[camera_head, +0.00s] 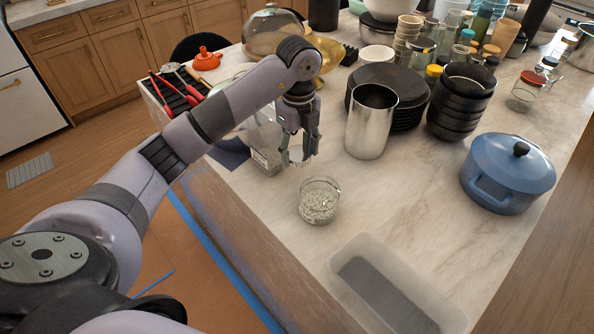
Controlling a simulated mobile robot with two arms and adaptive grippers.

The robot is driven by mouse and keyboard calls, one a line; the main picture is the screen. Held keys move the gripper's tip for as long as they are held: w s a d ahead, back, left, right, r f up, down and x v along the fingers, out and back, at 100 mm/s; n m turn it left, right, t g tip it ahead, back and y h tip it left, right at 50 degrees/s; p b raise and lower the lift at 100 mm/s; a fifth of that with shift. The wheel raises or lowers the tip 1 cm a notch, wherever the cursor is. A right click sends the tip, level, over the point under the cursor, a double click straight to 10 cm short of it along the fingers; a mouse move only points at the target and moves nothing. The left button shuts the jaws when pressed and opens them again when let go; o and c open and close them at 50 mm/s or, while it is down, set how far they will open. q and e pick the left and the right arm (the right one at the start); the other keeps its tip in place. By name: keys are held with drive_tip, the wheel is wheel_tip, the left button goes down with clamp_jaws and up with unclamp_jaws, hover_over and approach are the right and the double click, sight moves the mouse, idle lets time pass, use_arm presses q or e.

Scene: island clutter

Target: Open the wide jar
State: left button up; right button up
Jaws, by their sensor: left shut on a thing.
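The wide jar (318,207) is a low, clear glass jar partly filled with pale, speckled grains. It stands upright on the marble island near its left edge, and no lid shows on its top. My left gripper (297,154) points down, above and slightly left of the jar, apart from it. It is shut on a small clear, round thing that looks like a glass lid (297,156). The fingers partly hide this thing. My right gripper is not in view.
A clear container (267,160) stands just behind and left of the left gripper. A steel cylinder (370,125), black plates (405,112) and bowls (455,122) stand behind. A blue pot (508,172) is at right, a translucent bin (440,305) in front. Counter between jar and pot is clear.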

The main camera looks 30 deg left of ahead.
sight(298, 180)
use_arm(q)
wheel_tip(298, 180, down, 7)
drive_tip(key=shift+r+p, duration=0.15)
drive_tip(key=shift+p, duration=0.5)
drive_tip(key=shift+f, duration=0.45)
drive_tip(key=shift+f, duration=0.1)
drive_tip(key=o, duration=1.3)
